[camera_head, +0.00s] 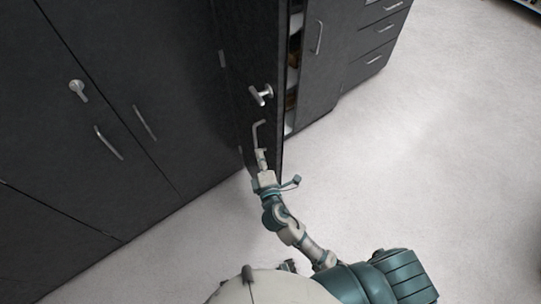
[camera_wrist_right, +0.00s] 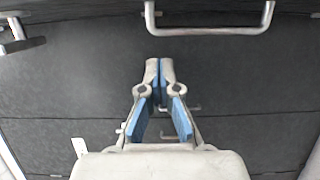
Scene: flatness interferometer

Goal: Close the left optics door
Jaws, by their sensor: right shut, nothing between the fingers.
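The left optics door (camera_head: 250,55) appears to be the dark door standing ajar in the head view. It has a T-shaped latch (camera_head: 262,95) and a bar handle (camera_head: 258,133); shelves show past its free edge. My right gripper (camera_head: 261,157) is just below the bar handle. In the right wrist view, my right gripper (camera_wrist_right: 159,68) is shut and empty in front of the dark door panel (camera_wrist_right: 70,85). The bar handle (camera_wrist_right: 210,30) is beyond the fingertips, and the latch (camera_wrist_right: 20,40) is at upper left. Contact with the door cannot be told. My left gripper is not in view.
A closed dark cabinet door (camera_head: 330,55) with a handle stands right of the opening, with drawers (camera_head: 375,45) beyond it. More closed cabinet doors (camera_head: 115,110) with handles and a lock fill the left. The pale floor (camera_head: 430,150) at right is clear.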

